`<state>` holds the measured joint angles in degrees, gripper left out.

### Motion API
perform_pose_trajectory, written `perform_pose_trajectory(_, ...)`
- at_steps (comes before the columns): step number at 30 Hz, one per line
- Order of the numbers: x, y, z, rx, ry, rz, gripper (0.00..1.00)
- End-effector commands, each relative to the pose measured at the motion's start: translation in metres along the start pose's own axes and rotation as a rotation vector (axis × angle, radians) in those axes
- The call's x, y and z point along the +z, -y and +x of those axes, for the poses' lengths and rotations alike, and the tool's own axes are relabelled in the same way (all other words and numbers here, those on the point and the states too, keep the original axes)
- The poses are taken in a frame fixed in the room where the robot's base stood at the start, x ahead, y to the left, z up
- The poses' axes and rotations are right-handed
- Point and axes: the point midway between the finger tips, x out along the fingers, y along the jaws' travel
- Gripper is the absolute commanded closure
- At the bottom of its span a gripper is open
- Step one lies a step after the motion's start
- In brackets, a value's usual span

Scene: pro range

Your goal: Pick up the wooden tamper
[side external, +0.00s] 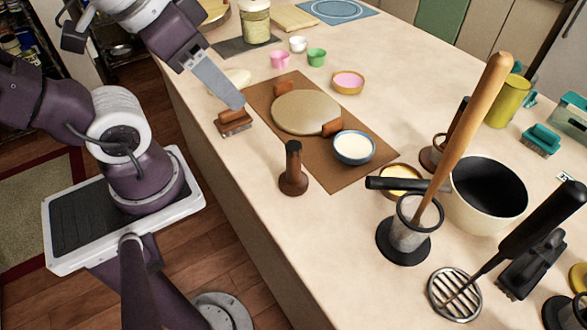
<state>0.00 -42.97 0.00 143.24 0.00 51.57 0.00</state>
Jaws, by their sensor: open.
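A dark brown wooden tamper (293,178) stands upright on its round base on the counter, near the front edge and just off the brown mat. A second brown piece with a round base and dark handle (437,150) stands farther right, partly hidden by a long wooden handle, and may be a similar tool. My gripper (239,106) is open and holds nothing that I can see. Its grey fingers point down just over a brown wooden brush (233,122), left of and behind the tamper. Whether they touch the brush is unclear.
The brown mat (360,172) carries a round board (307,112), small brown blocks and a blue bowl (354,147). To the right, a metal cup (408,235) with a tall handle, a white pot (488,190) and a masher (455,293) crowd the counter. Counter around the tamper is clear.

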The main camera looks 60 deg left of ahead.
Motion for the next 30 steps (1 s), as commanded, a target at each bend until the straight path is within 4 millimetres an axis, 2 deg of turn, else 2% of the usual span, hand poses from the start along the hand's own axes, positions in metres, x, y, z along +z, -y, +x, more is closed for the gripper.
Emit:
perform_pose_trajectory(4, -0.001, 0.000, 0.001, -0.003, 0.007, -0.017, 0.49)
perform_pose_trajectory(7, -0.011, -0.002, 0.017, -0.032, 0.082, -0.184, 0.49)
perform_pose_trajectory(12, -0.032, -0.017, 0.078, -0.157, 0.276, -0.736, 0.49)
perform_pose_trajectory(15, -0.033, -0.029, 0.111, -0.235, 0.358, -1.010, 0.49)
perform_pose_trajectory(18, -0.031, -0.037, 0.133, -0.292, 0.406, -1.188, 0.49)
perform_pose_trajectory(21, -0.028, -0.041, 0.143, -0.317, 0.423, -1.259, 0.49)
perform_pose_trajectory(26, -0.019, -0.039, 0.163, -0.322, 0.426, -1.267, 0.49)
perform_pose_trajectory(30, -0.010, -0.036, 0.189, -0.320, 0.428, -1.266, 0.49)
